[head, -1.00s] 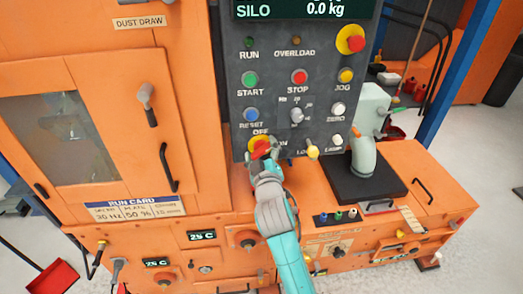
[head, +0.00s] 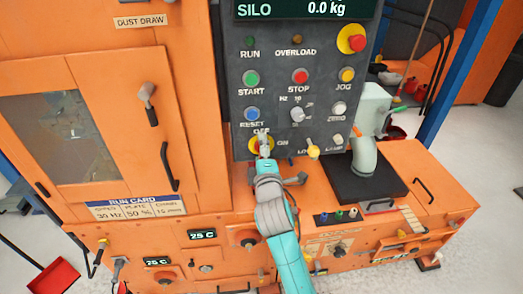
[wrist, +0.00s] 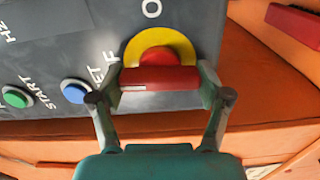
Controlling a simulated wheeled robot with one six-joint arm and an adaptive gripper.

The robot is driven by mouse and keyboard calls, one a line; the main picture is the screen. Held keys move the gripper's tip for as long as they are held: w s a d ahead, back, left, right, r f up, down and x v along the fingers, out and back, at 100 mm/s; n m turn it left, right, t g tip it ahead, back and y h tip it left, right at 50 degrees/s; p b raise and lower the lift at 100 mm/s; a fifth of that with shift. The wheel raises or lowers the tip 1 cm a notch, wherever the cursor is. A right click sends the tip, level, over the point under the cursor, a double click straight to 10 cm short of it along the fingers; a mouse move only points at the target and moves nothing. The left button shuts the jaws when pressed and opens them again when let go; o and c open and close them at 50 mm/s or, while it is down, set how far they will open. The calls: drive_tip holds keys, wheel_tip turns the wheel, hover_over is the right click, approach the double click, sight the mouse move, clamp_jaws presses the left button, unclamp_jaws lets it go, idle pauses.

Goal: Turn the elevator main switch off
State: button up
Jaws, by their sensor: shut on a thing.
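The main switch is a red bar handle on a yellow round plate (head: 254,144), low on the grey control panel, with OFF lettered above it and ON to its right. In the wrist view the red handle (wrist: 160,78) lies across the picture before the yellow plate (wrist: 160,37), a pale mark toward its left end. My gripper (wrist: 160,88) is shut on the handle, one finger at each end. In the head view my gripper (head: 264,148) covers most of the handle, so its exact angle there is hard to tell.
The selector knob (head: 297,114) and blue RESET button (head: 251,114) are above. A red emergency button (head: 351,39) is at top right. An orange ledge (head: 225,219) runs below the panel.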

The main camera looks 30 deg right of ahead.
drive_tip(key=shift+n, duration=0.5)
drive_tip(key=o, duration=1.1)
drive_tip(key=v, duration=1.2)
drive_tip(key=shift+f, duration=0.1)
